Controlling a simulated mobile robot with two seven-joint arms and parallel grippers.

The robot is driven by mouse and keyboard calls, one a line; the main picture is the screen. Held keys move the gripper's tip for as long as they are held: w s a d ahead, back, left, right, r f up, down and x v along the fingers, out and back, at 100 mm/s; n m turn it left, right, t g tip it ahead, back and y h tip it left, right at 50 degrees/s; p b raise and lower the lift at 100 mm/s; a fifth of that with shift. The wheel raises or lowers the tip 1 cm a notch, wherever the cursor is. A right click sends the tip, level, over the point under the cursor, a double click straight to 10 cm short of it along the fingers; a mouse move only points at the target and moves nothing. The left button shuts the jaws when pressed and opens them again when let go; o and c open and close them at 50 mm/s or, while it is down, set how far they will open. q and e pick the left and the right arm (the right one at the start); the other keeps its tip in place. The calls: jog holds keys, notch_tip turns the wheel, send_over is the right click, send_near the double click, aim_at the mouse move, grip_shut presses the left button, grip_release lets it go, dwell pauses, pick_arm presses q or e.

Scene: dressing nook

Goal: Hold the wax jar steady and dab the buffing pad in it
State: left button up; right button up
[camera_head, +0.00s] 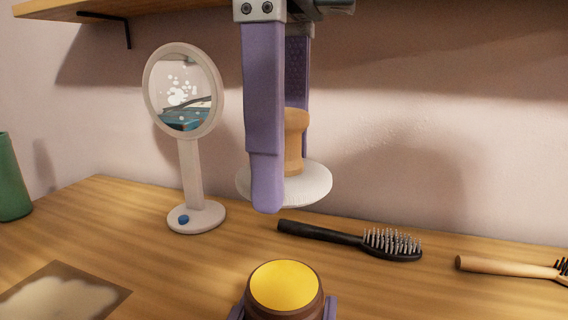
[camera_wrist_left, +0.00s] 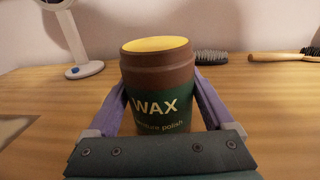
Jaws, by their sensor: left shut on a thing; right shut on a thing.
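The wax jar (camera_head: 284,287) is brown with a yellow top surface and stands at the bottom centre of the head view. In the left wrist view the jar (camera_wrist_left: 160,88) shows a green label reading WAX. My left gripper (camera_wrist_left: 160,112) is shut on the jar, one purple finger on each side. My right gripper (camera_head: 283,170) points down from above and is shut on the tan handle of the buffing pad (camera_head: 312,183). The pad is a round white disc, held in the air above and behind the jar. Part of the handle is hidden by the near finger.
A round mirror (camera_head: 194,165) on a stand is at the left. A black hairbrush (camera_head: 340,236) and a wooden brush (camera_head: 500,264) lie behind and right of the jar. A green container (camera_head: 10,180) is at the far left. A flat mat (camera_head: 120,291) lies front left.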

aim_at(285, 282)
jog(key=shift+f, duration=0.1)
jog(key=shift+f, duration=3.95)
jog(key=shift+f, duration=0.6)
jog(key=shift+r, duration=0.1)
jog(key=shift+r, duration=3.5)
pick_arm(q)
jog(key=o, duration=1.4)
